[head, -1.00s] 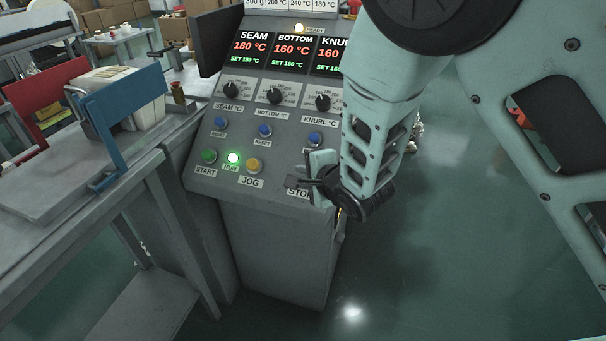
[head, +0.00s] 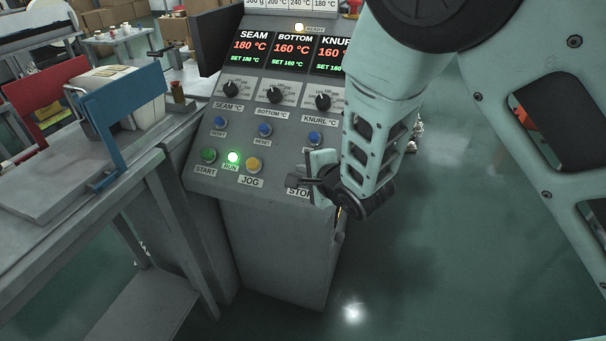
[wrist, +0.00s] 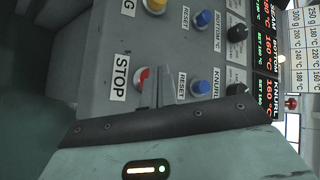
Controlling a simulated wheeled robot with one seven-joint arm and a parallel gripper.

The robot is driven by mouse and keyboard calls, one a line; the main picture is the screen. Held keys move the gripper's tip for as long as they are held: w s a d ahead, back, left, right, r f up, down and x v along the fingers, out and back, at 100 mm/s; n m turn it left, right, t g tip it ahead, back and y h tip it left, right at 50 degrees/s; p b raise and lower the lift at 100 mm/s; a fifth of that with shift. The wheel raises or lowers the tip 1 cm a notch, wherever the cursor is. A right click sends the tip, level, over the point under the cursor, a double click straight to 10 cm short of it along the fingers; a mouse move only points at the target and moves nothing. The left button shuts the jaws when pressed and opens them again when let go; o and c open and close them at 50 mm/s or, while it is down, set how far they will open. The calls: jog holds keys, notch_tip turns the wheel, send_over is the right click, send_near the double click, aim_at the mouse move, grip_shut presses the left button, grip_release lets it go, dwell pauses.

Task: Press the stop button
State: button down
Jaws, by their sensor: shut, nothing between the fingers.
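The red stop button (wrist: 143,78) shows in the wrist view beside its white STOP label (wrist: 120,78). Part of the button is covered by my gripper's fingers (wrist: 158,87), which are shut and empty. In the head view my gripper (head: 297,183) is at the lower right of the sloping control panel (head: 222,178), just above the partly covered STOP label (head: 298,192). The button itself is hidden there. I cannot tell whether the fingertips touch it. The green RUN lamp (head: 233,157) is lit.
The green START button (head: 209,155) and yellow JOG button (head: 254,165) are left of my gripper. Blue RESET buttons (head: 265,130) and black dials (head: 275,95) sit above, under lit temperature displays (head: 291,52). A workbench (head: 60,185) stands at left. Open floor (head: 440,270) lies right.

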jog(key=shift+w+f, duration=0.15)
jog(key=shift+f, duration=0.15)
jog(key=shift+w+d+f+b, duration=0.15)
jog(key=shift+w+f+b, duration=0.2)
jog(key=shift+b, duration=0.35)
dwell(0.5)
jog(key=shift+s, duration=0.1)
jog(key=shift+s+r+p, duration=0.35)
jog(key=shift+s+r, duration=0.1)
jog(key=shift+r, duration=0.25)
jog(key=shift+s+a+r, duration=0.1)
jog(key=shift+a+r, duration=0.05)
jog(key=shift+a, duration=0.05)
jog(key=shift+s+a+r+p, duration=0.25)
jog(key=shift+s+r+p, duration=0.35)
jog(key=shift+r, duration=0.35)
jog(key=shift+s+a+r+p, duration=0.2)
jog(key=shift+s+r+p, duration=0.25)
jog(key=shift+s+r, duration=0.4)
jog(key=shift+w+r, duration=0.1)
jog(key=shift+w, duration=0.05)
